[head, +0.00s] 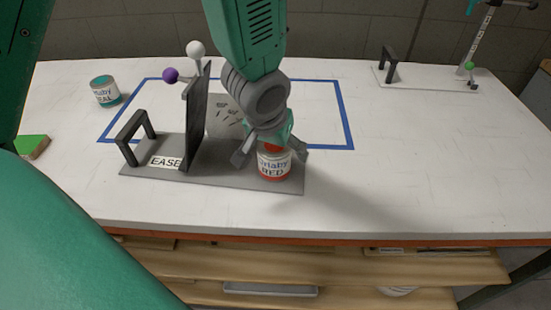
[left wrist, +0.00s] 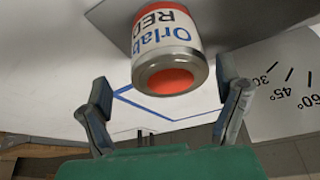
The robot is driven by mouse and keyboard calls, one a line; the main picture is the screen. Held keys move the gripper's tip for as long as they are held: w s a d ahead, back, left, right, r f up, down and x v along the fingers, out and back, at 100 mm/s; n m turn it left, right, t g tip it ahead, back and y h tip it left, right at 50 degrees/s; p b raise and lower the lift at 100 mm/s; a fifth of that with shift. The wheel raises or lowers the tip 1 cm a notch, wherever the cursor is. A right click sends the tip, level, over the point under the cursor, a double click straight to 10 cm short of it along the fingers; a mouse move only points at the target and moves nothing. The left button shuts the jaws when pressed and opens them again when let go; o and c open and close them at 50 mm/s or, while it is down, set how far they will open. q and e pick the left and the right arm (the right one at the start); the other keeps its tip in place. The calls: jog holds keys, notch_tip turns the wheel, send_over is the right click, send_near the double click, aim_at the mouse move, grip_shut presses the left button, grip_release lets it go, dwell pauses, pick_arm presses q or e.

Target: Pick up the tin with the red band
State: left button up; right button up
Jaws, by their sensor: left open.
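The tin with the red band (head: 274,164) stands upright on the right part of a grey base plate in the head view. Its label reads RED. In the left wrist view the tin (left wrist: 167,50) shows its orange-red top, just beyond the fingers. My left gripper (head: 270,155) is above the tin, fingers spread to either side of it. In the left wrist view the left gripper (left wrist: 165,100) is open with nothing between its fingertips. Its palm hides part of the tin top in the head view. My right gripper is not seen.
The grey base plate (head: 220,180) carries a dark upright panel (head: 198,115) and a black handle (head: 130,137) left of the tin. A teal-topped tin (head: 105,91) stands at the far left. A second plate (head: 425,80) with a stand is at the back right. The table's right side is clear.

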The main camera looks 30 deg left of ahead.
pick_arm(q)
jog(key=x, duration=0.4)
jog(key=shift+s+a+f+b, duration=0.15)
jog(key=shift+a+f+b, duration=0.1)
jog(key=shift+f+b, duration=0.1)
jog(key=shift+a+f, duration=0.2)
jog(key=shift+a, duration=0.35)
jog(key=shift+d, duration=0.2)
jog(key=c, duration=1.1)
jog(key=shift+d+r, duration=0.1)
jog(key=shift+d, duration=0.35)
jog(key=shift+c, duration=0.8)
